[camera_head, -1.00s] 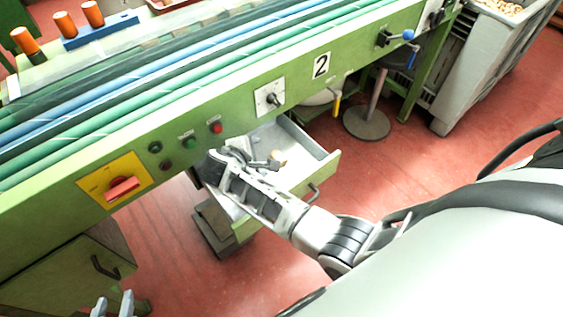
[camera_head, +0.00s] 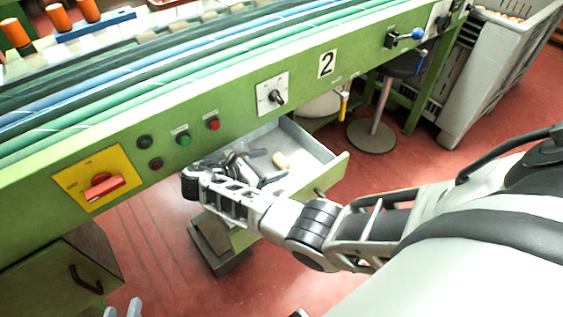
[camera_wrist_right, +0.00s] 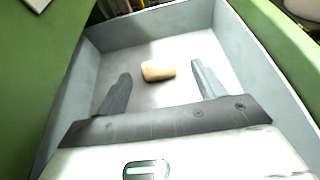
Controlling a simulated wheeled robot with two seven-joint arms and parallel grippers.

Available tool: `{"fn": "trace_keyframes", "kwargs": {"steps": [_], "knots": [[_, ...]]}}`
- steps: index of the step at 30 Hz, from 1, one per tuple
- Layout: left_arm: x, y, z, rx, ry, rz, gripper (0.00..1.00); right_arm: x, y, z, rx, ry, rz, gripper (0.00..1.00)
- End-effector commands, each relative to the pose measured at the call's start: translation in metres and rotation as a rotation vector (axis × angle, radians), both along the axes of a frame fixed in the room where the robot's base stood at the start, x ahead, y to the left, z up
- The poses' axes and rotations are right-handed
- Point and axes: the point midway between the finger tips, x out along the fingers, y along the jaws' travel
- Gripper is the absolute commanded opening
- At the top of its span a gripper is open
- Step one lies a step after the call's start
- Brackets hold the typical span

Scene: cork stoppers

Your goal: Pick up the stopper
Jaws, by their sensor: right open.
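The stopper (camera_wrist_right: 158,71) is a small tan cork lying on its side on the drawer floor. The drawer (camera_wrist_right: 205,58) is grey inside, pulled open under the green machine. My right gripper (camera_wrist_right: 160,85) is open and empty, its two fingers reaching into the drawer with the stopper between and slightly beyond their tips. In the head view my right gripper (camera_head: 262,166) is over the drawer. My left gripper (camera_head: 123,308) shows only its fingertips at the bottom edge, apart from each other.
The green machine front (camera_head: 225,98) with knobs and a red switch (camera_head: 104,186) stands above the drawer. The drawer walls enclose the right gripper closely. A round stool base (camera_head: 371,135) and a grey bin (camera_head: 490,80) stand at the right.

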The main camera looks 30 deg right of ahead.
Motion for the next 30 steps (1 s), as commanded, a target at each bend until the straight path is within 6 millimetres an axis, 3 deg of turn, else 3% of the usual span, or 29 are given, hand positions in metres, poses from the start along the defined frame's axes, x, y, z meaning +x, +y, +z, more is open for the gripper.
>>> {"fn": "trace_keyframes", "kwargs": {"steps": [7, 15, 23, 28, 30], "knots": [[0.0, 0.0, -0.002, 0.001, -0.003, -0.001, 0.32, 0.002, -0.014, -0.007, 0.0, 0.0, -0.002, 0.69], [0.001, 0.0, -0.006, 0.002, -0.012, 0.0, 0.32, 0.007, -0.049, -0.022, 0.001, 0.001, -0.002, 0.69], [0.0, 0.0, -0.005, 0.002, -0.011, -0.001, 0.32, 0.008, -0.052, -0.022, 0.003, 0.0, 0.0, 0.69], [-0.001, 0.0, -0.005, 0.002, -0.009, -0.003, 0.32, 0.008, -0.052, -0.022, 0.002, 0.0, 0.0, 0.22], [-0.001, 0.0, -0.005, 0.002, -0.009, -0.003, 0.32, 0.008, -0.052, -0.022, 0.002, 0.0, 0.0, 0.22]]}}
